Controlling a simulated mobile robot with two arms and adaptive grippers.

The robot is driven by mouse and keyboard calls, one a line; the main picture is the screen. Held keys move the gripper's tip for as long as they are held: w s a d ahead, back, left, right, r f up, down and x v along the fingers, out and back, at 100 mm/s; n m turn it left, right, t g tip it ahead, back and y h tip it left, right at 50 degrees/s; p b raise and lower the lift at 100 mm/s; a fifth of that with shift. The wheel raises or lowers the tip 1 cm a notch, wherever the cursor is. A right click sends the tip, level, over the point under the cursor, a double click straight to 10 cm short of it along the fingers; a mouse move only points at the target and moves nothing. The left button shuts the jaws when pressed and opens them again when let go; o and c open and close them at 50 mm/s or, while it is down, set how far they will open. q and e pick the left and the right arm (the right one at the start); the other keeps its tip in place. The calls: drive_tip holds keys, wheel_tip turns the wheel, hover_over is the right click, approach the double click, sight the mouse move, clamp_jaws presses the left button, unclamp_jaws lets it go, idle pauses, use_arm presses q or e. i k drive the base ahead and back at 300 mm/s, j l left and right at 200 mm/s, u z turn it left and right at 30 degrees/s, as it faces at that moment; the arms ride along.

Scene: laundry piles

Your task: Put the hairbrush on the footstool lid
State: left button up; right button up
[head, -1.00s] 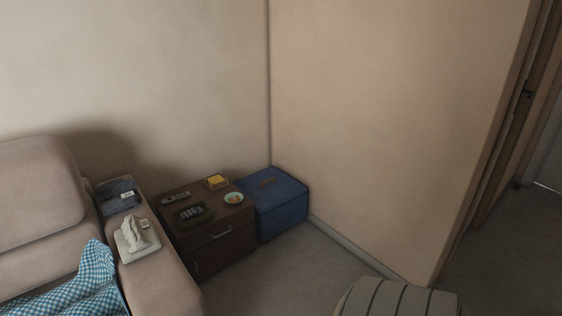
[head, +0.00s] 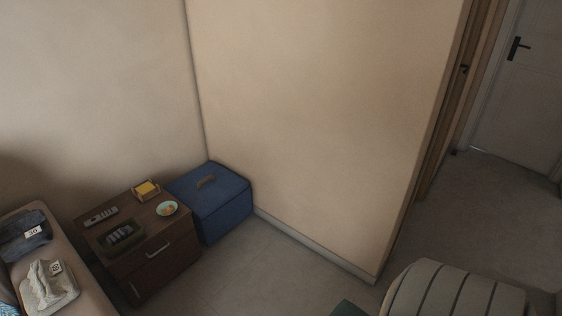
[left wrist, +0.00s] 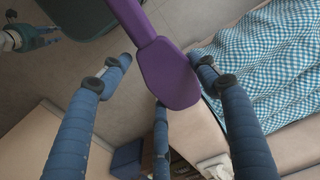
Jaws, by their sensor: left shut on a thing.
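The purple hairbrush (left wrist: 168,78) is in the left wrist view, its broad head among the blue fingers of my left gripper (left wrist: 159,75), which is shut on it. Its other end runs out of the top of the picture. The blue footstool (head: 228,218) stands in the corner in the head view. Neither the brush nor a gripper shows in the head view. What looks like my right gripper (left wrist: 38,36) is at the upper left of the left wrist view, too small to read.
A brown nightstand (head: 160,252) beside the footstool holds a remote, a tray, a dish and a yellow-topped box. The sofa arm (head: 72,263) bears folded laundry. A striped rounded thing (head: 450,292) is at the lower right. Floor (head: 270,272) before the footstool is clear.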

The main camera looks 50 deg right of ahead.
sight(225, 191)
drive_tip(key=i+l+z, duration=0.1)
drive_tip(key=l+z, duration=0.15)
drive_tip(key=z, duration=0.15)
drive_tip(key=i+l+z, duration=0.1)
drive_tip(key=z, duration=0.25)
drive_tip(key=i+l+z, duration=0.2)
drive_tip(key=z, duration=0.2)
drive_tip(key=i+l+z, duration=0.15)
drive_tip(key=z, duration=0.25)
drive_tip(key=i+l+u, duration=0.1)
drive_tip(key=i, duration=0.3)
drive_tip(key=i+l, duration=0.2)
drive_tip(key=i, duration=0.15)
drive_tip(key=i+j+u, duration=0.25)
drive_tip(key=i, duration=0.15)
drive_tip(key=i+u, duration=0.25)
drive_tip(key=i, duration=0.15)
